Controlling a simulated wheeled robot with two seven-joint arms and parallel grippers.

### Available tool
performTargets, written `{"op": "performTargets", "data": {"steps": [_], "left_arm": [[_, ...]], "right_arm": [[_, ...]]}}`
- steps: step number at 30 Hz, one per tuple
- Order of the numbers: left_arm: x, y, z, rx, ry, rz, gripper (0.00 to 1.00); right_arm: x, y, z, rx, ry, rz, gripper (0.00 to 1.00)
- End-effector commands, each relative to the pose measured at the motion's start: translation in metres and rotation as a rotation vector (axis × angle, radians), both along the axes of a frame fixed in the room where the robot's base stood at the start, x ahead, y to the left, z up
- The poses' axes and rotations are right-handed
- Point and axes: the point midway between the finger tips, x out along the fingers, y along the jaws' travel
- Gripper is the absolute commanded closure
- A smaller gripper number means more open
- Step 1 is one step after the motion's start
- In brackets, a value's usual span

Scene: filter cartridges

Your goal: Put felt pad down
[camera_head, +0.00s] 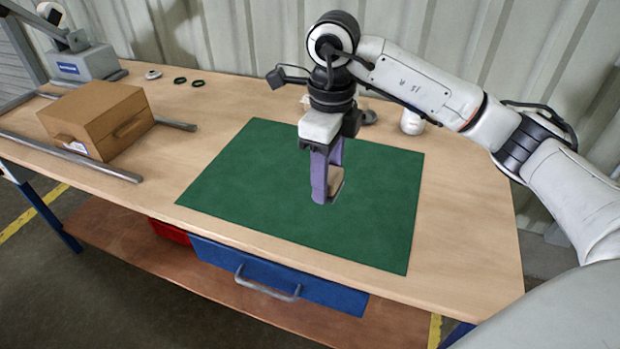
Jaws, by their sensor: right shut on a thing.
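My right gripper (327,185) comes down over the green mat (250,185) on the workbench, its purple fingers pointing downward. It is shut on a small tan piece, which looks like the felt pad (336,183). The fingers hide part of the pad. I cannot tell whether the pad touches the mat or is held just above it. My left gripper is not in view.
A cardboard box (97,118) stands at the left between metal rails (75,158). Two dark rings (189,82) and a grey device (85,64) lie behind it. A white container (412,122) stands behind the mat. The mat's front and left are clear.

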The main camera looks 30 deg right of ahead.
Motion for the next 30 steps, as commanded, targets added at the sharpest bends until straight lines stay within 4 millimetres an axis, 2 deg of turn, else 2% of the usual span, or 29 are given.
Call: {"op": "performTargets", "data": {"steps": [3, 9, 15, 20, 27, 30], "left_arm": [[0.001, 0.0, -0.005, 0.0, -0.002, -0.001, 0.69], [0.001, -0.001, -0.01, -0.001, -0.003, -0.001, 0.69], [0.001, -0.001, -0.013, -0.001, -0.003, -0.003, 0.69], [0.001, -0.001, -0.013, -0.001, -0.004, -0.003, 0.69], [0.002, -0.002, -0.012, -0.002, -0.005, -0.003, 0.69], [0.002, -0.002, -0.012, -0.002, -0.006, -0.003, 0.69]], "right_arm": [[0.008, -0.011, -0.006, 0.001, 0.003, -0.377, 0.78], [0.018, -0.029, -0.014, 0.0, 0.003, -0.97, 0.78], [0.023, -0.041, -0.019, 0.0, 0.002, -1.36, 0.78], [0.024, -0.045, -0.025, -0.001, 0.001, -1.486, 0.78], [0.023, -0.045, -0.067, -0.004, 0.003, -1.501, 0.78], [0.024, -0.045, -0.079, 0.0, 0.001, -1.5, 0.78]]}}
